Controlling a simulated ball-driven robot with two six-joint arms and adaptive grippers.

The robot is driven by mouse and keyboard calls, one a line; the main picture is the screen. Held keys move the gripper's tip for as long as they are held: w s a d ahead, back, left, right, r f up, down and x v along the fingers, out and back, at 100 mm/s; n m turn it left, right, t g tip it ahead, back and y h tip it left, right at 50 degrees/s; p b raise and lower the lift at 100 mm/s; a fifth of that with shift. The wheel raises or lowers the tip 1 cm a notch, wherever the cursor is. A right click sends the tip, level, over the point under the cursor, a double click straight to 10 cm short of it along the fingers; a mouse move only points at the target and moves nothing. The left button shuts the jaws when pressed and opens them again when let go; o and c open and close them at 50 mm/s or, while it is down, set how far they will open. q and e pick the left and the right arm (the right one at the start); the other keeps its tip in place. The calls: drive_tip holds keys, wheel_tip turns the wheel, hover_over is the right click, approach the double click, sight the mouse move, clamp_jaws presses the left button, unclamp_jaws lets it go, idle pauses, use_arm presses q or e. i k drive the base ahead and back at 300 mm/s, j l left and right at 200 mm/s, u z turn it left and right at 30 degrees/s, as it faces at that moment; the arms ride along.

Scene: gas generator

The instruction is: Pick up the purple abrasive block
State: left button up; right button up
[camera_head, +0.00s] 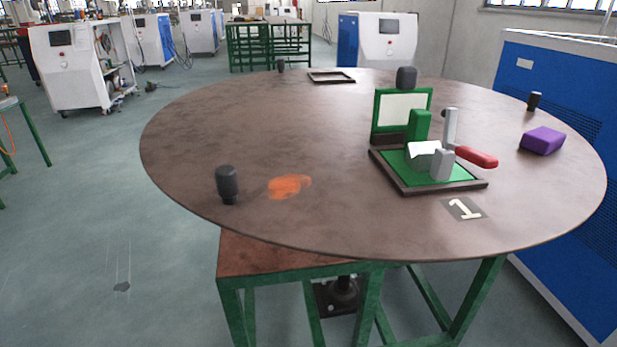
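The purple abrasive block (543,140) lies on the round brown table (330,225) near its right edge. It is fully visible, with clear table around it. Neither of my grippers shows in the head view.
A green fixture (418,126) with a red-handled clamp (476,157) stands on a dark-framed base left of the block. A label marked 1 (464,208) lies in front of it. Black knobs stand at the left front (227,184) and right rear (534,101). A blue cabinet (562,85) stands behind the block.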

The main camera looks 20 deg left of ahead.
sight(542, 140)
drive_tip(key=i+l+u, duration=0.1)
drive_tip(key=l+u, duration=0.75)
drive_tip(key=l, duration=0.15)
drive_tip(key=k+l+u, duration=0.1)
drive_tip(key=l+u, duration=0.3)
drive_tip(key=l, duration=0.15)
